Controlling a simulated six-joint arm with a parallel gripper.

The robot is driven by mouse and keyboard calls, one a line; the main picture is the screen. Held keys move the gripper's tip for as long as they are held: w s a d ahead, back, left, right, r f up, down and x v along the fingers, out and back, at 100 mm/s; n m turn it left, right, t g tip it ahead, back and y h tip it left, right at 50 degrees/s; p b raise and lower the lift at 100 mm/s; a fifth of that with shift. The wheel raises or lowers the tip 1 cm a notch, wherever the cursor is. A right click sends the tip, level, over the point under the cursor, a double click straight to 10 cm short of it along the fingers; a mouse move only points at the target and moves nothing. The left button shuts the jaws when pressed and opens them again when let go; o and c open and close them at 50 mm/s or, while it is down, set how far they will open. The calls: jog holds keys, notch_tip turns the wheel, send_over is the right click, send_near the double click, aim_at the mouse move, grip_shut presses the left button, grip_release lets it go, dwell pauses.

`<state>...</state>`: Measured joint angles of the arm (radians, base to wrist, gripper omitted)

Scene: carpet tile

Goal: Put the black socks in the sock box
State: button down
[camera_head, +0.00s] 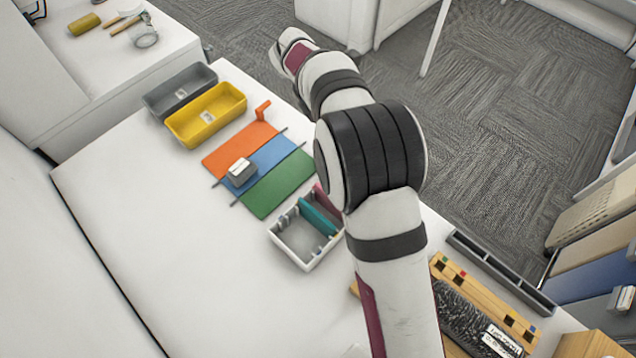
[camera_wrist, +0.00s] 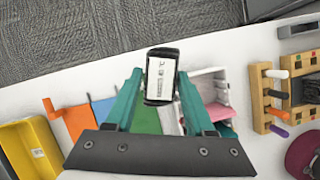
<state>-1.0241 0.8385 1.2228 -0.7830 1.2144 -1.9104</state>
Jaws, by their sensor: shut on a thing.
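My gripper (camera_wrist: 161,82) has teal fingers and is shut on a small black block-like thing (camera_wrist: 150,52) with a white printed label facing the wrist camera. I cannot tell whether this black thing is socks. In the head view my arm hides the gripper and the held thing. A small white box (camera_head: 312,265) with an open top holds a teal piece (camera_head: 318,216) and a pink piece. It also shows below the held thing in the wrist view. No box can be read as the sock box.
Yellow (camera_head: 228,102) and grey (camera_head: 160,99) bins stand at the far left. Orange, blue and green mats (camera_head: 277,183) lie beside them, with a grey labelled block (camera_head: 244,176) on the blue one. A wooden rack (camera_wrist: 264,105) stands at right. The table's left part is clear.

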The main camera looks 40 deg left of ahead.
jog(key=s+d+m+g+y, duration=0.1)
jog(key=d+m+g, duration=0.3)
jog(key=d+m, duration=0.85)
jog(key=d+m+g, duration=0.5)
jog(key=d+m, duration=0.1)
jog(key=m, duration=1.3)
jog(key=shift+m, duration=0.45)
jog(key=s+a+f, duration=0.1)
jog(key=a+f, duration=0.1)
jog(key=a, duration=0.1)
jog(key=s+a+f, duration=0.1)
jog(key=a+f, duration=0.1)
jog(key=a, duration=0.2)
jog(key=s+a+f, duration=0.1)
jog(key=a+f, duration=0.1)
jog(key=a, duration=0.1)
jog(key=shift+s+a+f, duration=0.25)
jog(key=shift+s+a, duration=0.05)
jog(key=shift+f, duration=2)
jog(key=shift+f, duration=0.15)
jog(key=c, duration=0.5)
grip_release()
